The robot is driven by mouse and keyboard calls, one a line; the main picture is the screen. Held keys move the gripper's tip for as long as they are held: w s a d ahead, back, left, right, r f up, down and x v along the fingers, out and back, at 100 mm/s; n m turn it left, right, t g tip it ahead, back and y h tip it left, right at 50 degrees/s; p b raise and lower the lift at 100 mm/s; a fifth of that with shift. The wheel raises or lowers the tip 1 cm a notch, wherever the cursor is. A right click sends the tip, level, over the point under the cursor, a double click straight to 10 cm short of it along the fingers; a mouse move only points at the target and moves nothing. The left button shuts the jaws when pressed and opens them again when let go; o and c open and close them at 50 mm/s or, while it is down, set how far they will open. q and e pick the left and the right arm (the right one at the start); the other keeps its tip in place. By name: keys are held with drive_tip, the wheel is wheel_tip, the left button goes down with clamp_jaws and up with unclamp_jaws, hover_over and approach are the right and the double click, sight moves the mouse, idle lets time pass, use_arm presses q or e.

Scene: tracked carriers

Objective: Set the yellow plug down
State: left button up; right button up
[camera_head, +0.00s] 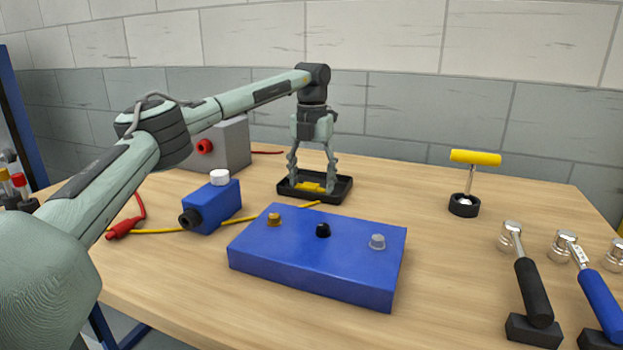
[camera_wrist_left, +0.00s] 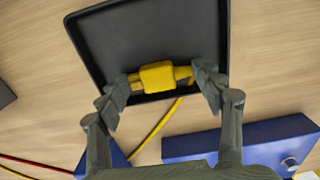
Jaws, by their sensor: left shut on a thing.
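The yellow plug (camera_head: 309,187) is a small block with narrower ends and a yellow cable. It is low within the outline of the black tray (camera_head: 342,190), at the tray's near side. It also shows in the left wrist view (camera_wrist_left: 157,77), over the near part of the tray (camera_wrist_left: 150,35). My left gripper (camera_head: 311,188) points straight down and is shut on the plug, one finger at each end (camera_wrist_left: 163,88). I cannot tell whether the plug touches the tray floor. My right gripper is not in view.
A blue panel (camera_head: 315,268) with three knobs lies in front of the tray. A blue block with a white cap (camera_head: 214,207) and a grey box (camera_head: 225,146) stand to the left. A yellow-handled tool (camera_head: 475,158) and hammer-like tools (camera_head: 530,290) stand right.

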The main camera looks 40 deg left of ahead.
sight(311, 185)
use_arm(q)
drive_tip(key=o, duration=1.1)
drive_tip(key=shift+o, duration=0.2)
wheel_tip(311, 185, up, 12)
wheel_tip(311, 185, down, 12)
drive_tip(key=shift+f, duration=0.15)
drive_tip(key=shift+r, duration=2.1)
